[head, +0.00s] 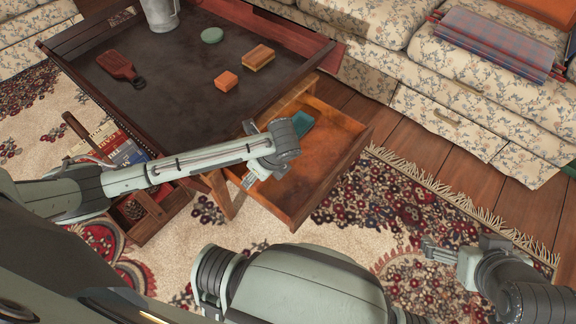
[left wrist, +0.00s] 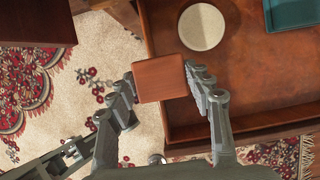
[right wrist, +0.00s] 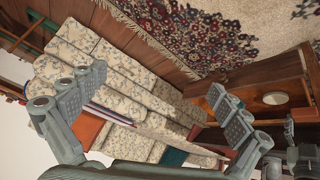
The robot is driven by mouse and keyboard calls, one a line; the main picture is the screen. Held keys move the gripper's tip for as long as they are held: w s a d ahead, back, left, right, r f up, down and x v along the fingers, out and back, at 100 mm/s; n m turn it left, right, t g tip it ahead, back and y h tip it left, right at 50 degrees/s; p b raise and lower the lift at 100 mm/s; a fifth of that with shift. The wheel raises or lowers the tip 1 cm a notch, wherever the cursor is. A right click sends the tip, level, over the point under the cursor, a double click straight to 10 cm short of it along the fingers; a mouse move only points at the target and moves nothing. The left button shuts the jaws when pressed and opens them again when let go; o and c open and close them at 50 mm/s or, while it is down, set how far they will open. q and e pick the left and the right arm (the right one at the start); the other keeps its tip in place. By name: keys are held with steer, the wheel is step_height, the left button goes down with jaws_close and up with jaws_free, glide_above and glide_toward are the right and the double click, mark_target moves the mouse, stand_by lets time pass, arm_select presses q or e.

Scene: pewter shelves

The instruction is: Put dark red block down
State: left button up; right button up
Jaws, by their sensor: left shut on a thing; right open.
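The dark red block (left wrist: 159,78) shows in the left wrist view as a plain reddish-brown piece. My left gripper (left wrist: 162,92) is shut on it, one finger at each side. In that view the block overlaps the left wall of an open wooden drawer (left wrist: 250,90); its height above it is unclear. In the head view my left gripper (head: 258,165) is over the near left part of the drawer (head: 335,150), and its arm hides the block. My right gripper (head: 438,252) is open and empty above the rug, right of the drawer; its spread fingers show in the right wrist view (right wrist: 150,112).
The drawer holds a teal item (head: 293,128) and a pale round disc (left wrist: 201,26). The dark tabletop (head: 165,70) carries an orange block (head: 226,81), a tan-orange block (head: 258,57), a green disc (head: 212,35), a red paddle (head: 118,65) and a jug (head: 160,14). A sofa (head: 470,85) stands behind.

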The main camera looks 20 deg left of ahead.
arm_select(q)
steer(key=w+d+f, duration=0.2)
steer(key=w+d+f+b, duration=0.1)
steer(key=d, duration=0.2)
steer(key=w+d+f+b, duration=0.1)
steer(key=w+d+f, duration=0.1)
steer(key=shift+w+d+f, duration=0.25)
steer(key=shift+w+f, duration=0.05)
steer(key=shift+d+f+b, duration=0.1)
steer(key=shift+b, duration=0.2)
step_height(320, 180, down, 4)
steer(key=shift+r+b, duration=0.1)
steer(key=shift+b, duration=0.5)
arm_select(e)
steer(key=w+a+r+t+y, duration=0.3)
steer(key=w+a+r+t, duration=0.1)
steer(key=r, duration=0.4)
steer(key=w+a+r+n+t+y, duration=0.1)
steer(key=w+a+r+t+y, duration=0.2)
steer(key=a, duration=0.6)
step_height(320, 180, up, 5)
steer(key=w+t, duration=0.2)
steer(key=t, duration=0.1)
steer(key=shift+a, duration=0.15)
steer(key=shift+f, duration=0.1)
arm_select(q)
steer(key=o, duration=1.1)
